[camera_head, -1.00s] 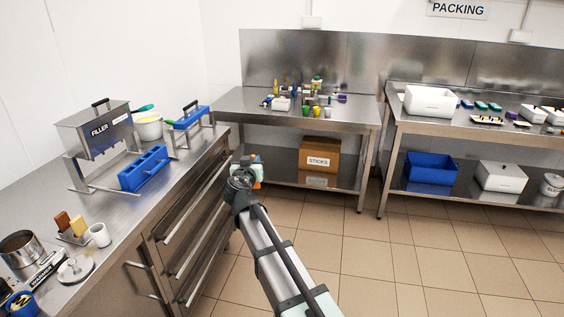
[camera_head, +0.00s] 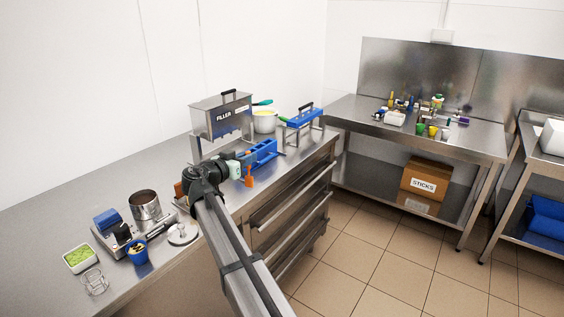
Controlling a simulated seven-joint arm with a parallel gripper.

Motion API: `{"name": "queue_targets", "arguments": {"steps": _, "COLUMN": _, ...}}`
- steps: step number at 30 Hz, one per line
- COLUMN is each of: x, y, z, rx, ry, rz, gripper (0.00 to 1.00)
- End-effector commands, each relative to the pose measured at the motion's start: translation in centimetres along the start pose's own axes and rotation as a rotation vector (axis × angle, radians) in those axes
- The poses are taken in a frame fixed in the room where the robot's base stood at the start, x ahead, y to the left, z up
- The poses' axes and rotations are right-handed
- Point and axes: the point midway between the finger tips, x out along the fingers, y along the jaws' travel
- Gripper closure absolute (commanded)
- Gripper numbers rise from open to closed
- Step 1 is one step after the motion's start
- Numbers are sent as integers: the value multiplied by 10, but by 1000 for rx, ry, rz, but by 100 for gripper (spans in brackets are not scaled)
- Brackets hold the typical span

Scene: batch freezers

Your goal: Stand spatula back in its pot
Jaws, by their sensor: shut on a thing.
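My gripper (camera_head: 239,165) is over the front edge of the left counter, in front of the blue mould block, and its fingertips are small here. It appears shut on the spatula, whose orange part (camera_head: 249,177) shows just below and right of the fingers. The rest of the spatula is hidden or too small to make out. I cannot tell for sure which vessel is its pot. A blue pot (camera_head: 137,254) with yellow contents stands on the near left counter. An open steel pot (camera_head: 145,206) stands behind it.
The filler (camera_head: 221,118), blue mould block (camera_head: 264,152), white bowl (camera_head: 265,123) and blue-topped stand (camera_head: 304,118) crowd the far counter. A steel lid (camera_head: 183,234) lies near my arm. A green-filled tray (camera_head: 80,259) and wire stand (camera_head: 95,282) are at left. The back-left counter is clear.

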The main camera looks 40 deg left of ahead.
Motion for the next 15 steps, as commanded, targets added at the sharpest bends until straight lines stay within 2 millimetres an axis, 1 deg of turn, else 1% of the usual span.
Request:
{"name": "queue_targets", "arguments": {"steps": 1, "x": -16, "y": -18, "z": -5, "rx": 1, "ry": 2, "rz": -2, "gripper": 100}}
{"name": "queue_targets", "arguments": {"steps": 3, "x": -37, "y": -33, "z": -9, "rx": 3, "ry": 4, "rz": 2, "gripper": 100}}
{"name": "queue_targets", "arguments": {"steps": 6, "x": -64, "y": -52, "z": -16, "rx": 5, "ry": 6, "rz": 7, "gripper": 100}}
{"name": "queue_targets", "arguments": {"steps": 9, "x": -87, "y": -66, "z": -20, "rx": 6, "ry": 7, "rz": 10, "gripper": 100}}
{"name": "queue_targets", "arguments": {"steps": 12, "x": -104, "y": -75, "z": -23, "rx": 7, "ry": 8, "rz": 11, "gripper": 100}}
{"name": "queue_targets", "arguments": {"steps": 15, "x": -113, "y": -80, "z": -24, "rx": 7, "ry": 8, "rz": 13, "gripper": 100}}
